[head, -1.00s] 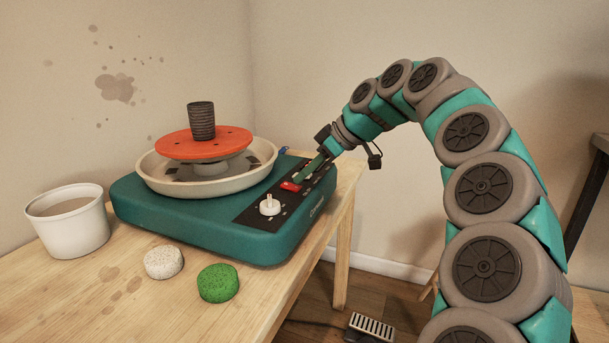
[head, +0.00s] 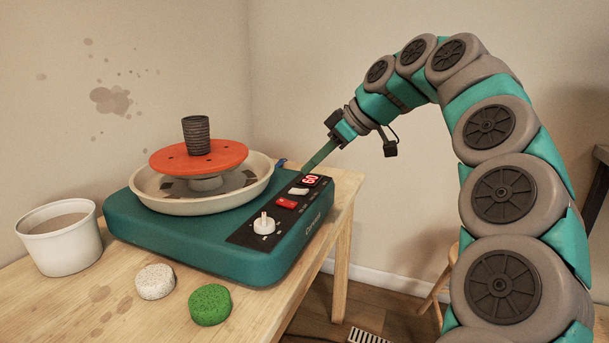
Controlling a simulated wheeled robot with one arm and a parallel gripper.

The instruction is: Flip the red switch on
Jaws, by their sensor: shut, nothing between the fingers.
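The red switch (head: 287,203) sits on the dark control panel (head: 245,238) of a teal pottery wheel (head: 180,245). It is in full view, between a white knob (head: 264,224) and a white switch (head: 299,191). A small display (head: 311,180) above them glows with red digits. My gripper (head: 307,170) is shut and empty. Its narrow green fingers point down and left, with the tips by the far end of the panel near the display, apart from the red switch. I cannot tell whether the tips touch the housing.
The wheel carries an orange disc (head: 185,160) with a dark ribbed cylinder (head: 196,135), inside a cream basin (head: 160,201). A white bucket (head: 62,245), a white speckled sponge (head: 155,281) and a green sponge (head: 210,304) stand on the wooden table (head: 70,310).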

